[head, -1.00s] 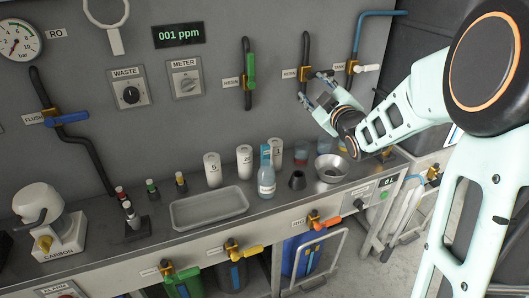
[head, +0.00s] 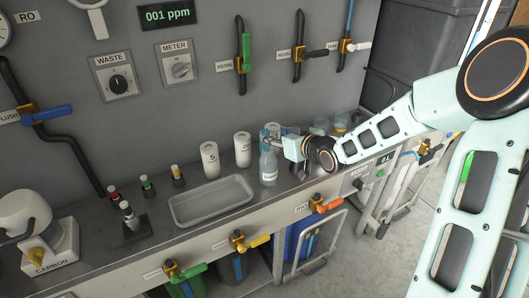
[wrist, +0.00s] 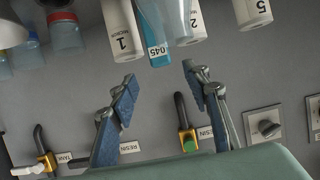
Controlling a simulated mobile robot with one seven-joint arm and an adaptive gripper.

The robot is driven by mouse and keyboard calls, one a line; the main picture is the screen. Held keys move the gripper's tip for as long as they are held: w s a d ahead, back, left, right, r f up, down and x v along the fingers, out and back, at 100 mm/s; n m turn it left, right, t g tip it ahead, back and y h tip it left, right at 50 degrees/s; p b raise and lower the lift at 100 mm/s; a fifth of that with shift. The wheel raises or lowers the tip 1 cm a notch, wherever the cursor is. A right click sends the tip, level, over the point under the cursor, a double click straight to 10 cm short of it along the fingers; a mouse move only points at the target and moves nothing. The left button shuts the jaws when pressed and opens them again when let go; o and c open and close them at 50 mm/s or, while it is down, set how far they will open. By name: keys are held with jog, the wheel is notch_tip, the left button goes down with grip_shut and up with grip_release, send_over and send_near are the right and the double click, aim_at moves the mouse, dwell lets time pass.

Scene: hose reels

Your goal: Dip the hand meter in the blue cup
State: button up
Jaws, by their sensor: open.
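The hand meter appears to be the blue upright body with a small white display (wrist: 158,45), ahead of my gripper in the wrist view. A clear bottle (wrist: 181,22) stands beside it there and also shows in the head view (head: 268,166). My gripper (wrist: 158,82) is open and empty, its blue-padded fingers spread either side of the meter's line but apart from it. In the head view my gripper (head: 277,138) is low over the counter, its fingertips partly hidden. Clear cups (head: 340,126) stand behind my wrist; one shows in the wrist view (wrist: 65,35).
White filter cartridges (head: 209,160) stand left of the bottle and close around the meter. An empty grey tray (head: 211,201) lies on the counter at left. Valves on the wall, such as the green-handled one (head: 245,55), stick out behind. The counter's front edge is close.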

aim_at(266, 131)
jog(key=x, duration=0.7)
jog(key=shift+w+a, duration=0.15)
jog(key=shift+a, duration=0.15)
grip_shut()
